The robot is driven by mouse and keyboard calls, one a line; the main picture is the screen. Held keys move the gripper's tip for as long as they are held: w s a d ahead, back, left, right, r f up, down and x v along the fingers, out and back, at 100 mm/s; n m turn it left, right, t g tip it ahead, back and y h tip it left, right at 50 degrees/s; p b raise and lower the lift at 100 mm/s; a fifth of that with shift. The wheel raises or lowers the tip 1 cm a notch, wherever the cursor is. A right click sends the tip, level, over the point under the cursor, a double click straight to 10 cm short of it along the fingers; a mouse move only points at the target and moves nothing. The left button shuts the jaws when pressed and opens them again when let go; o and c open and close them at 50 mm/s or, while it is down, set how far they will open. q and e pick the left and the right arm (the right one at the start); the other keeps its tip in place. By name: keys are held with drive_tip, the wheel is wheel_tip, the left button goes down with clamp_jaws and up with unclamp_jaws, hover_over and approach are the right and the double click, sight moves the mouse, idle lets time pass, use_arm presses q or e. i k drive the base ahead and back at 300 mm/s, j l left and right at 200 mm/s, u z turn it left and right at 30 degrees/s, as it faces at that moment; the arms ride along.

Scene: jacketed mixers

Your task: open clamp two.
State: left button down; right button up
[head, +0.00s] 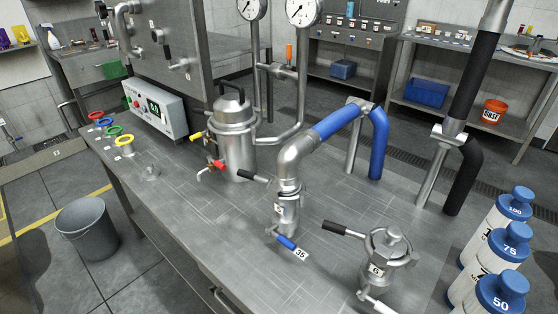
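No label reading "two" is legible, so I cannot tell which fitting is clamp two. A metal elbow pipe (290,165) with a blue sleeve (336,124) comes down onto a short upright fitting (287,212) with a small tag. A black-handled lever (253,176) points left near the elbow. A blue-handled lever (286,242) sits at the fitting's foot beside a tag reading 35 (300,254). A small lidded metal vessel (388,250) at front right has a black-handled lever (334,227) pointing left. Neither gripper is in view.
A metal jug-shaped vessel (235,135) with red and yellow handles stands behind. The bench's front left (200,215) is clear. A bucket (87,230) stands on the floor.

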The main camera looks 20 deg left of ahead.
sight(273, 189)
drive_tip(key=j, duration=0.7)
drive_tip(key=k+j, duration=0.1)
drive_tip(key=j, duration=0.6)
drive_tip(key=z, duration=0.05)
